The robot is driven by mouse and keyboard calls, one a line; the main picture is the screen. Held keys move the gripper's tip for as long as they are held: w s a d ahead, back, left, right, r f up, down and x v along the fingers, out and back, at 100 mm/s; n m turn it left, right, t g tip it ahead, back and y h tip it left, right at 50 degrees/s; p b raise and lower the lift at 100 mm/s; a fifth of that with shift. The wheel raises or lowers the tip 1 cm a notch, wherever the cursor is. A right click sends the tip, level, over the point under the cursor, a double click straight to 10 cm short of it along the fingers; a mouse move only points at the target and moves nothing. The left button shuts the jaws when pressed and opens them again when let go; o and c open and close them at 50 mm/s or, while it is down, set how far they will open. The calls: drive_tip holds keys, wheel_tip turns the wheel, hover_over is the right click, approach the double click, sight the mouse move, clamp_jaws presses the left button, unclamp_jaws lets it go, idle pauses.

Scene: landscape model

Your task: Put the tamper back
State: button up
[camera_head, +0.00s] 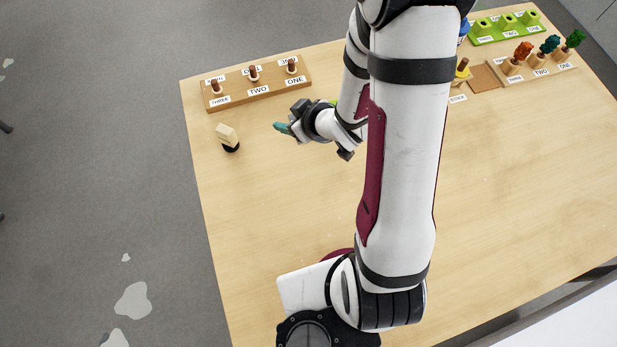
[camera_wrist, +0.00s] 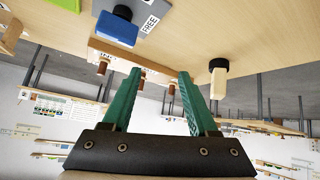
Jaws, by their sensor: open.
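A pale wooden block on a round black foot stands alone on the table. It looks like the tamper (camera_head: 227,135), though I cannot be sure. In the wrist view it shows right of the fingers (camera_wrist: 218,82), upside down like the rest of that view. My gripper (camera_head: 281,127) has teal fingers, is open and empty, and is above the table, right of the piece and apart from it. In the wrist view the gripper (camera_wrist: 160,72) has a clear gap between its fingertips. One finger is largely hidden in the head view.
A wooden rack (camera_head: 235,97) with brown pegs and number labels lies behind my gripper. A green holder (camera_head: 510,36) and a rack of small coloured trees (camera_head: 545,74) stand at the far right. A blue block (camera_wrist: 117,29) shows in the wrist view. The table's front left is clear.

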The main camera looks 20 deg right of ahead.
drive_tip(key=s+d+r+m+g+h, duration=0.45)
drive_tip(key=s+r+m, duration=0.35)
drive_tip(key=s+r, duration=0.3)
drive_tip(key=s+a+r+m+g+y, duration=0.3)
drive_tip(key=s+a, duration=0.4)
drive_tip(key=s, duration=0.6)
drive_tip(key=shift+a+r+g, duration=0.2)
drive_tip(key=shift+r+g, duration=0.25)
drive_tip(key=shift+r, duration=0.15)
